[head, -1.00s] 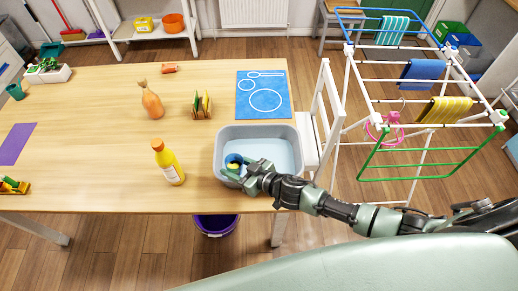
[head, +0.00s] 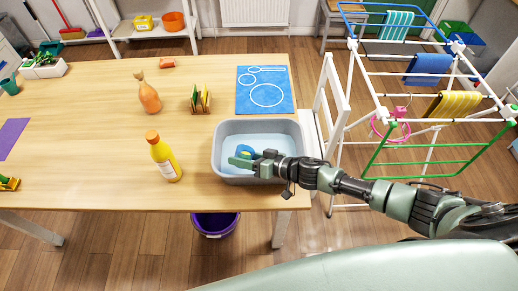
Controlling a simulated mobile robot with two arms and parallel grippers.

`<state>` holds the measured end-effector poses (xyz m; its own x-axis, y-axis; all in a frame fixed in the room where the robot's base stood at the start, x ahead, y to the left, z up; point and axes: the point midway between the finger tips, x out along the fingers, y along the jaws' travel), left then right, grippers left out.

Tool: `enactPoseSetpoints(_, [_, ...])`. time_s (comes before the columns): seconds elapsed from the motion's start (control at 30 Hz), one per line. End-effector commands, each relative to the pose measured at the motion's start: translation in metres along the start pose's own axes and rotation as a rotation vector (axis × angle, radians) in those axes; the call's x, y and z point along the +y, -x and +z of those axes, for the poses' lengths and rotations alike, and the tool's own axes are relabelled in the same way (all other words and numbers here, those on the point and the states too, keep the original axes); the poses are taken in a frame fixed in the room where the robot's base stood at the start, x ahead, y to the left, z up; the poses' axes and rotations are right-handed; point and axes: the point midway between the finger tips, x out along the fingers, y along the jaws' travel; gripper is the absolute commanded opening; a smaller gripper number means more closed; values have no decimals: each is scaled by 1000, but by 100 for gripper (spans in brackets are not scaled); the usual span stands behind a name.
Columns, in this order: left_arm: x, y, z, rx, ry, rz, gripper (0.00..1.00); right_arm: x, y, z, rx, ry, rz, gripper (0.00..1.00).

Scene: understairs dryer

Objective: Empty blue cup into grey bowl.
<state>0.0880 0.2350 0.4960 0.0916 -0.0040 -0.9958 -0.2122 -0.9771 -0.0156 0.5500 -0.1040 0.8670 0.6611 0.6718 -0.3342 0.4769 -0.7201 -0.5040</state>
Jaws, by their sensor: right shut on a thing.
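The grey bowl (head: 219,162) is a rectangular basin with a pale blue inside, at the front right of the wooden table. The blue cup (head: 245,152) is small and shows over the basin's inside, partly hidden by my right gripper. My right gripper (head: 243,157) comes in from the right over the basin and is shut on the cup. The cup looks tilted, but its opening and contents cannot be made out. My left gripper is not in view.
A yellow bottle (head: 163,157) stands left of the basin. A blue mat (head: 265,103) with white outlines lies behind it. A white chair (head: 333,110) and a drying rack (head: 420,98) stand at the right. A purple bucket (head: 215,225) is under the table edge.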

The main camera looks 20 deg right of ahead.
Motion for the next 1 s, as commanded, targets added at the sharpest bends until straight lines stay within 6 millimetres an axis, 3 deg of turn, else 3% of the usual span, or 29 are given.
enactPoseSetpoints(1.0, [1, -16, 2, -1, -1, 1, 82, 6, 6, -15, 1, -171, -72, 10])
